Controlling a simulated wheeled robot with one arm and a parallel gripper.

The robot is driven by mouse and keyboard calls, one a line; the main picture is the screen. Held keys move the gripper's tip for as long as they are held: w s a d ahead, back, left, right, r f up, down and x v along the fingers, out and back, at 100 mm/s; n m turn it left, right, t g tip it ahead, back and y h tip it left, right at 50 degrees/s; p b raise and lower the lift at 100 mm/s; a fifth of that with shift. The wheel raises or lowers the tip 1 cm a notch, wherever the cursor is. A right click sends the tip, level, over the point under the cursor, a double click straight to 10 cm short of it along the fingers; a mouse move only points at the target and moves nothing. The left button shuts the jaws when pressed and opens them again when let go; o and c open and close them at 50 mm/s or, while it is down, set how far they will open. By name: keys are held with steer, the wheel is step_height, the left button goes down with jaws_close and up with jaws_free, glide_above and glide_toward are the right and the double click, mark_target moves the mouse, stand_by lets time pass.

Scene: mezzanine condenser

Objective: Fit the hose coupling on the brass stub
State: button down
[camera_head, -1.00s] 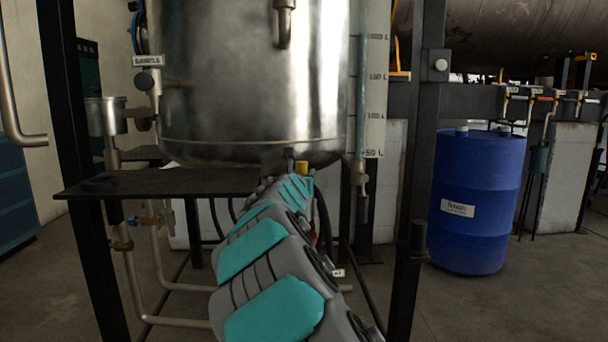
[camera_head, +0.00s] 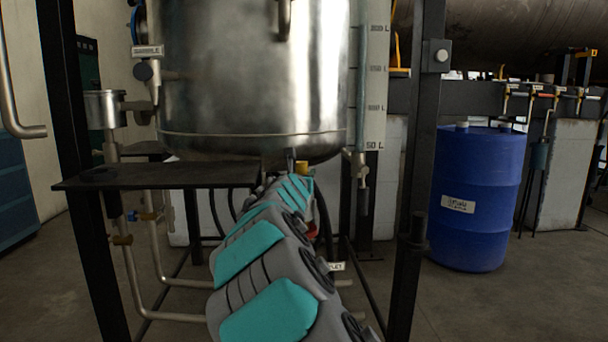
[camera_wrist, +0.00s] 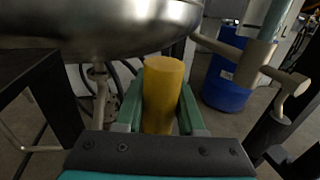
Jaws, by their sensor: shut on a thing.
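In the wrist view a yellow cylinder, apparently the hose coupling (camera_wrist: 164,82), stands between the two green fingers of my gripper (camera_wrist: 161,105). The gripper is shut on it. In the head view the coupling shows as a small yellow piece (camera_head: 302,167) at the far end of my arm, just under the rounded bottom of the steel tank (camera_head: 250,90). My arm hides most of the gripper there. I cannot make out the brass stub for sure in either view. A short grey pipe (camera_head: 291,158) comes down from the tank bottom close beside the coupling.
A dark shelf plate (camera_head: 160,175) lies left of my arm, with pipes and a blue-handled valve (camera_head: 140,216) below. Dark frame posts stand left and right (camera_head: 415,170). A sight gauge (camera_head: 374,90) hangs at the tank's right. A blue drum (camera_head: 474,235) stands on open floor.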

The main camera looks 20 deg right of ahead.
steer(key=shift+f+b, duration=1.3)
steer(key=shift+f, duration=0.2)
steer(key=shift+c, duration=2.2)
jaws_free()
steer(key=shift+s, duration=0.1)
steer(key=v, duration=0.7)
steer(key=shift+s+a+b, duration=0.2)
steer(key=shift+s+b, duration=0.05)
steer(key=shift+b, duration=0.05)
